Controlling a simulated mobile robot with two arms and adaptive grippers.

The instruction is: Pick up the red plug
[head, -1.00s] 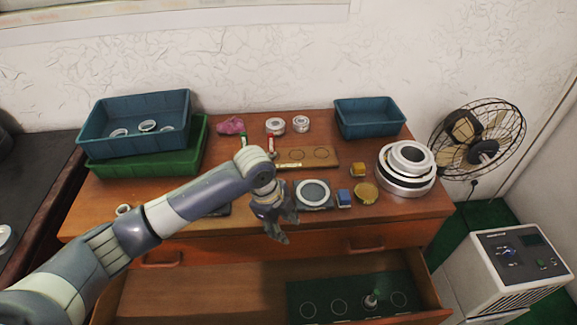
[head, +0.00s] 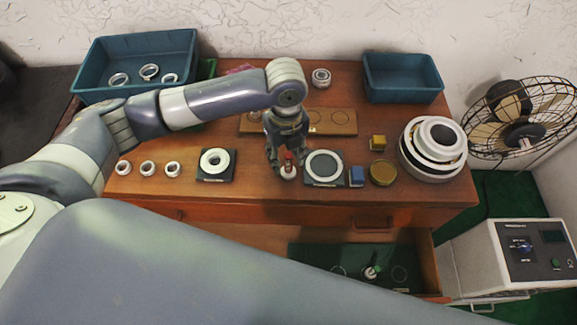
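The red plug (head: 289,160) stands upright near the front middle of the wooden desk, with a pale, ring-like base at its foot. My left gripper (head: 288,169) points down over it, with one finger on each side of the plug. The fingers are spread, and small gaps seem to show between them and the plug. The gripper body hides what is directly behind the plug. My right gripper is not in view.
A round white-rimmed part on a dark plate (head: 324,167) lies close right of the gripper, beside a blue block (head: 357,177). A ring on a black plate (head: 216,165) lies to the left. The drawer (head: 420,262) below is open.

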